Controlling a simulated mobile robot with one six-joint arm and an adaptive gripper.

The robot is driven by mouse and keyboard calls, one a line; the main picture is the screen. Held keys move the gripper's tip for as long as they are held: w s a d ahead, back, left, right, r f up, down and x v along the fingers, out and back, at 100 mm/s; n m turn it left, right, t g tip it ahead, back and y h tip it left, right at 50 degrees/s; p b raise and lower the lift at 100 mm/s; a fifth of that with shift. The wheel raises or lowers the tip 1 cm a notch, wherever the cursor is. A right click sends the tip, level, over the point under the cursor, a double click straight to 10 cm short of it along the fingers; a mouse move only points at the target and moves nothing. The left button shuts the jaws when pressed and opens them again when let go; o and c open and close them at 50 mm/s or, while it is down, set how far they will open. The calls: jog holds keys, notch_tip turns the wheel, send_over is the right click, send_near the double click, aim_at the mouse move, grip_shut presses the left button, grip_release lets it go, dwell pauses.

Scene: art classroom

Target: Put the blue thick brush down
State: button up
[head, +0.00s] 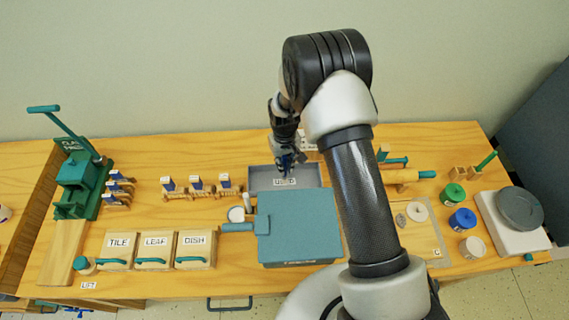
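My gripper (288,164) points down over the back part of a grey tray (312,178) labelled USED. A small dark blue piece (288,161) shows at my fingertips. It may be the blue thick brush, but most of it is hidden by the fingers. The picture is too small to tell whether the fingers are closed on it or apart, or whether it touches the tray. The visible part of the tray floor looks bare apart from the label.
A blue-grey box (300,228) with a handle stands right in front of the tray. Wooden racks with blue-and-white items (196,185) stand to the left. A rolling pin (402,176) and colored jars (462,220) lie to the right, beyond my arm.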

jog(key=o, duration=0.4)
notch_tip(320, 180, up, 13)
jog(key=shift+f+p, duration=0.15)
jog(key=shift+p, duration=1)
jog(key=s+d+r+m+t, duration=0.1)
jog(key=s+d+r, duration=0.15)
jog(key=r, duration=0.45)
jog(key=s+d+r, duration=0.2)
jog(key=s+r, duration=0.2)
jog(key=r, duration=0.2)
jog(key=s+d+r+m+t, duration=0.1)
jog(key=s+d+r, duration=0.15)
jog(key=r, duration=0.45)
jog(key=s+d+r+t, duration=0.1)
jog(key=s+r, duration=0.1)
jog(key=s, duration=0.4)
jog(key=s+d+r+m, duration=0.1)
jog(key=s+r, duration=0.1)
jog(key=s, duration=0.5)
jog(key=s+d+r+t, duration=0.1)
jog(key=s+r, duration=0.1)
jog(key=s, duration=0.5)
jog(key=shift+d+r+m+t, duration=0.2)
jog(key=shift+d+m+t, duration=0.1)
jog(key=shift+d, duration=0.1)
